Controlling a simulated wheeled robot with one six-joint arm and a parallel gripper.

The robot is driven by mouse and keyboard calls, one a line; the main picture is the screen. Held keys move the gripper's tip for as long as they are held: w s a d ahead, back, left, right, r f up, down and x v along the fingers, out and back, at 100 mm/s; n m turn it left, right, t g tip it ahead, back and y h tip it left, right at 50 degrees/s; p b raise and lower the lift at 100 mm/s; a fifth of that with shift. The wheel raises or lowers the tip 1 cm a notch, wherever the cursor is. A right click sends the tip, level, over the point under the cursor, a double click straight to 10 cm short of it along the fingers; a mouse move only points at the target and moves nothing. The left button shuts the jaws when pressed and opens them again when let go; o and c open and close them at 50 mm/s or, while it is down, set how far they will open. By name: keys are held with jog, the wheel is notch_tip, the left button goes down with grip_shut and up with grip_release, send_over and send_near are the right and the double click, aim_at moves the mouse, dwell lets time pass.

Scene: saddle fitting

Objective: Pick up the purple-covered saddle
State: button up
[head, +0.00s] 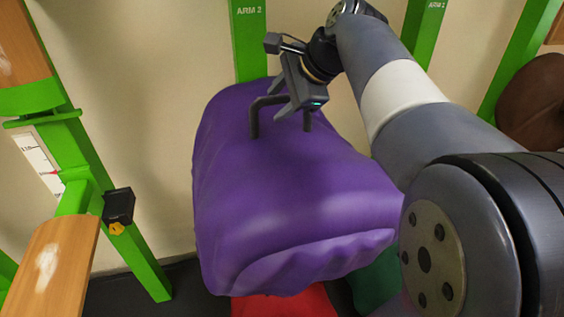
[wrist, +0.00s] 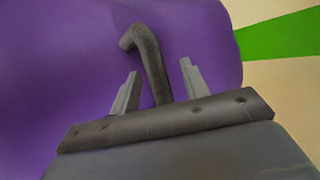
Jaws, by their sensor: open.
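The purple-covered saddle (head: 290,200) fills the middle of the head view, in front of the wall by the post marked ARM 2. A dark bar handle (head: 254,118) stands up from its top. My gripper (head: 297,110) is above the saddle top at this handle. In the wrist view the fingers of my gripper (wrist: 158,82) are open and apart, with the handle (wrist: 150,60) between them. I cannot tell whether either finger touches the bar. The purple cover (wrist: 60,70) fills most of the wrist view behind it.
Green posts stand along the wall; one post (head: 100,200) at left carries a black box with an orange knob (head: 119,207). A wooden board (head: 55,265) is at lower left. A brown rounded object (head: 535,100) is at right. Red (head: 285,303) and green pieces show below the saddle.

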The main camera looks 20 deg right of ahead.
jog(key=shift+s, duration=0.1)
jog(key=shift+c, duration=0.2)
grip_shut()
dwell(1.0)
jog(key=shift+r, duration=0.15)
